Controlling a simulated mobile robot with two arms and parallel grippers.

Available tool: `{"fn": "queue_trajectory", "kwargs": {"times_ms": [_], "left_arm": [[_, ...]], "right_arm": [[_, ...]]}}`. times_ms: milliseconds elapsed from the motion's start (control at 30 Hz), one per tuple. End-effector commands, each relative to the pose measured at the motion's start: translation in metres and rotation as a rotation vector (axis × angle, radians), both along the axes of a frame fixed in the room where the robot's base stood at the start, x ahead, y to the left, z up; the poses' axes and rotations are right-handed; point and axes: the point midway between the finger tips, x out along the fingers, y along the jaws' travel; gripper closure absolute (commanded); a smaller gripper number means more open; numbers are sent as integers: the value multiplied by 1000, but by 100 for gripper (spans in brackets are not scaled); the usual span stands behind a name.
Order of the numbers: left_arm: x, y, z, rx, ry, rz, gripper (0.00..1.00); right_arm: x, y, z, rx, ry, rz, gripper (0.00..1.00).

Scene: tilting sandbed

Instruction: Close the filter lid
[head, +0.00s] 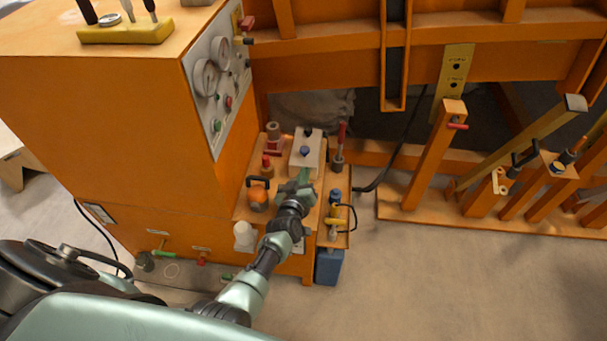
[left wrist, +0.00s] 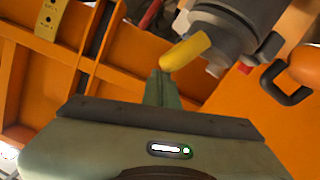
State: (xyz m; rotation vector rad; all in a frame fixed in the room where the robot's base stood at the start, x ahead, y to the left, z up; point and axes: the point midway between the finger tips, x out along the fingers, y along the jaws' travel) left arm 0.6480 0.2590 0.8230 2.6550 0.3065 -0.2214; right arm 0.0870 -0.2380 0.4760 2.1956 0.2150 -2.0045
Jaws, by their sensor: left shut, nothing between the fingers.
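My left gripper (head: 304,174) is shut and empty, reaching over the orange shelf beside the machine. In the left wrist view its closed fingers (left wrist: 160,80) point at a yellow handle (left wrist: 187,50). The fingertips are very close to the handle; I cannot tell if they touch. The handle sits at a grey rounded housing (left wrist: 240,30). In the head view a pale box with a blue knob (head: 306,152) stands just behind my fingertips. I cannot tell for sure which part is the filter lid, or how far it is open. My right gripper is not in view.
An orange canister with a black handle (head: 258,196) stands left of my gripper. A red-handled lever (head: 341,148) and a yellow-handled valve (head: 334,222) are to the right. The gauge panel (head: 218,85) rises at left. Floor is clear at lower right.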

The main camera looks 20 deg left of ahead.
Motion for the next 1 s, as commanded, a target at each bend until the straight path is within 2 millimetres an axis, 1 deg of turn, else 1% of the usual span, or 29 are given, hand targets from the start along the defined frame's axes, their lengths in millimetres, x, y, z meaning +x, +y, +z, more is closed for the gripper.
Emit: {"fn": "queue_trajectory", "kwargs": {"times_ms": [100,167,767,867,967,1000], "left_arm": [[1,-4,-3,-3,-1,0,100],[2,-5,-4,-3,-1,0,100],[2,-7,-5,-4,2,-2,100],[3,-6,2,-4,0,-2,100],[6,-2,17,-2,-2,-1,100],[8,-1,25,-1,-3,-1,100]], "right_arm": [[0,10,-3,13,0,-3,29],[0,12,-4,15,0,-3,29],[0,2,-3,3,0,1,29],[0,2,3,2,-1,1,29],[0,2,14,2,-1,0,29],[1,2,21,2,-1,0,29]]}}
